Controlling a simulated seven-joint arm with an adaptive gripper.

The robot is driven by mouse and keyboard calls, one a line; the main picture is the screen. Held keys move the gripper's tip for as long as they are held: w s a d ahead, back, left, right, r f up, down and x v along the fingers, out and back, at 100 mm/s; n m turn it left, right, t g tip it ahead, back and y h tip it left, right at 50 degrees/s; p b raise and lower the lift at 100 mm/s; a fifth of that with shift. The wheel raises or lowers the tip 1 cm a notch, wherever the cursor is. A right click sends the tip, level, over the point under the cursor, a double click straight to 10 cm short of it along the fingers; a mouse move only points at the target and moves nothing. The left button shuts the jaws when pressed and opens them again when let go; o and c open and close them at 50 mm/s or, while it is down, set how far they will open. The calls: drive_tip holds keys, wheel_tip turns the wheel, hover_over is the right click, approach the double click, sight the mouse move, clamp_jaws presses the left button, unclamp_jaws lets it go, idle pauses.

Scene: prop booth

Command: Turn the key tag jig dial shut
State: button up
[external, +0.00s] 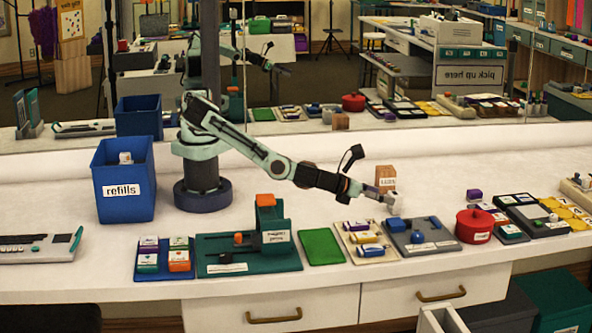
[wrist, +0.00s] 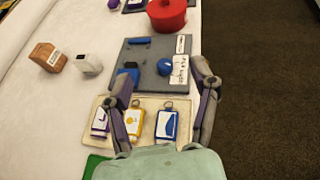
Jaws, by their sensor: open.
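The key tag jig (external: 405,241) is a flat grey board on the bench; it also shows in the wrist view (wrist: 150,55). Its round blue-grey dial (wrist: 165,66) sits near the middle, and shows small in the external view (external: 417,237). A blue block (external: 396,224) is on its left end, and a blue bar (wrist: 139,40) on its far right. Whether the dial is turned shut, I cannot tell. My gripper (wrist: 165,74) is open and empty; its fingers appear either side of the dial in the wrist view. In the external view it is above the bench, up and left of the jig.
A tray (external: 350,252) with purple, yellow and blue key tags lies left of the jig. A red pot (external: 474,226) stands right of it. A green mat (external: 321,247) lies further left.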

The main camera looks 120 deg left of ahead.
wheel_tip(320, 180, up, 5)
drive_tip(key=n+g+h, duration=0.4)
drive_tip(key=n+h, duration=0.6)
drive_tip(key=n, duration=0.6)
approach(417, 234)
drive_tip(key=s+d+r, duration=0.1)
drive_tip(key=s, duration=0.1)
drive_tip(key=w+a+r+n+t+h, duration=0.1)
drive_tip(key=w+a+r+n+h, duration=0.15)
drive_tip(key=r, duration=0.45)
drive_tip(key=shift+n+h, duration=0.25)
drive_tip(key=shift+n, duration=0.4)
drive_tip(key=f, duration=1)
drive_tip(key=shift+s+a+f, duration=0.25)
drive_tip(key=shift+s+a, duration=0.1)
drive_tip(key=shift+a, duration=0.05)
drive_tip(key=x, duration=0.5)
drive_tip(key=shift+x, duration=0.9)
